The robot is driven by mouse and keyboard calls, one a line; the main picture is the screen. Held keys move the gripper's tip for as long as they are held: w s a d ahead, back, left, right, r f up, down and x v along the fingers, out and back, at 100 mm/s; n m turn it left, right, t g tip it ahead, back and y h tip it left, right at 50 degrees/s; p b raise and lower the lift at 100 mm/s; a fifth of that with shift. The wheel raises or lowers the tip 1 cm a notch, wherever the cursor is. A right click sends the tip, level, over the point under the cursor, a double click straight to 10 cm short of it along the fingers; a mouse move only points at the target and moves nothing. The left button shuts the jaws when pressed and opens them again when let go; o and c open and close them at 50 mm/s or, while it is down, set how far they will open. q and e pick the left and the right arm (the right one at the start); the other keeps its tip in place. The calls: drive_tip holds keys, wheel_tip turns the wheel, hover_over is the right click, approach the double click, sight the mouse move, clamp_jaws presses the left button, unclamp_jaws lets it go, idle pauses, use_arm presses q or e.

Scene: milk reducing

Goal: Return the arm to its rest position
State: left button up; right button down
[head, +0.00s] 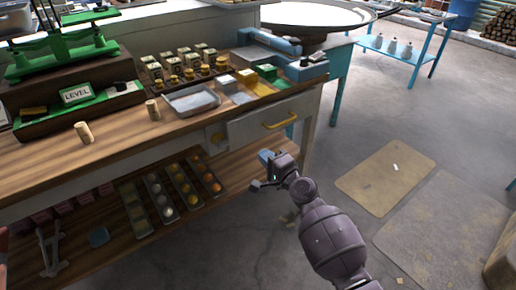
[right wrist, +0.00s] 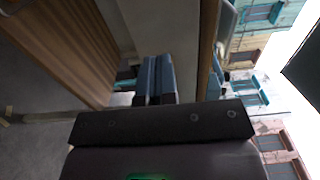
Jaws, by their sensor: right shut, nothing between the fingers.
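My right gripper (head: 264,168) hangs in front of the wooden workbench (head: 120,150), below the drawer with the yellow handle (head: 280,122). It holds nothing. In the right wrist view its two blue-grey fingers (right wrist: 155,80) are together, with no object between them. My right arm comes up from the bottom of the head view. My left gripper does not show.
A green balance scale (head: 75,60), corks (head: 84,132), a metal tray (head: 191,101) and small jars stand on the bench. Its lower shelf holds several narrow trays (head: 160,198). Floor mats (head: 385,178) lie right of my arm, where the floor is mostly open.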

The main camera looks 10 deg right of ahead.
drive_tip(key=s+d+f+n+g+h+p, duration=0.1)
drive_tip(key=s+d+f+n+g+h, duration=0.1)
drive_tip(key=s, duration=1.1)
drive_tip(key=s+d+f+n+g+h+p, duration=0.1)
drive_tip(key=s+d+f+n, duration=0.3)
drive_tip(key=s, duration=0.9)
drive_tip(key=s+d+f+n+g+h+p, duration=0.2)
drive_tip(key=s+n, duration=0.6)
drive_tip(key=s, duration=0.5)
drive_tip(key=d+f+h, duration=0.1)
drive_tip(key=d+h, duration=0.1)
drive_tip(key=d, duration=0.1)
drive_tip(key=shift+s+d+f+n+g+p, duration=0.2)
drive_tip(key=shift+d+f+n+g+p, duration=0.1)
drive_tip(key=shift+f+p, duration=0.05)
